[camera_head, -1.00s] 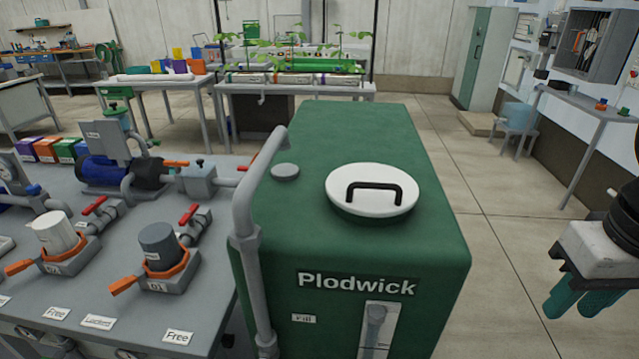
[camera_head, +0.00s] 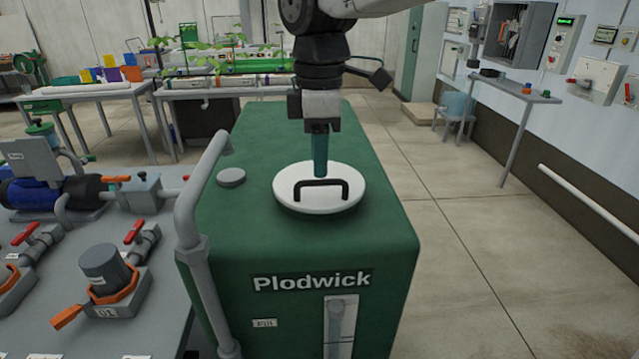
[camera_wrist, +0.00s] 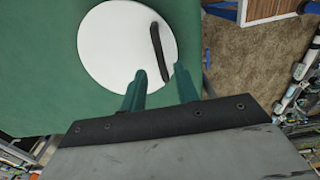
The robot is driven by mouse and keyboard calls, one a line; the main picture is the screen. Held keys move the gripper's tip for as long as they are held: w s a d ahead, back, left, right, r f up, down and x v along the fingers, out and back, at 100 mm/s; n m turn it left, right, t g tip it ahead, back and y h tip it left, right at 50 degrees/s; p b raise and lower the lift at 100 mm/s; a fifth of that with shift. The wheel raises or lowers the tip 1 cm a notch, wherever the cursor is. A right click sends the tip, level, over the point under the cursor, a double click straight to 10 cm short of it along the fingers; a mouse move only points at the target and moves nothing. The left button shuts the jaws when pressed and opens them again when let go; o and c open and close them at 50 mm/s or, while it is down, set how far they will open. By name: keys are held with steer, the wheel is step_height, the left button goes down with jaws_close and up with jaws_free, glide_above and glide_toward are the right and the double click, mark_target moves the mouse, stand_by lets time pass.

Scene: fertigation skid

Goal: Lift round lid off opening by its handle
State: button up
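The round white lid (camera_head: 288,197) lies flat on top of the green tank (camera_head: 370,215) marked Plodwick. Its black arched handle (camera_head: 321,184) stands upright across the lid. My gripper (camera_head: 320,172) points down above the far part of the lid, behind the handle in the head view. In the wrist view the two green fingers of my gripper (camera_wrist: 160,82) are apart with nothing between them. The lid (camera_wrist: 115,45) and handle (camera_wrist: 160,52) lie beyond the fingertips there. The opening is hidden under the lid.
A grey pipe (camera_head: 195,215) rises at the tank's left edge, near a small grey cap (camera_head: 231,177). A bench with valves and a pump (camera_head: 70,185) stands at the left. The floor (camera_head: 475,240) right of the tank is clear.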

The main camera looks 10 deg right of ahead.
mark_target(321, 182)
step_height(321, 182, down, 5)
steer(key=shift+s+d+f, duration=0.1)
steer(key=shift+d+f, duration=0.05)
steer(key=shift+f, duration=0.05)
jaws_close()
steer(key=shift+r, duration=0.15)
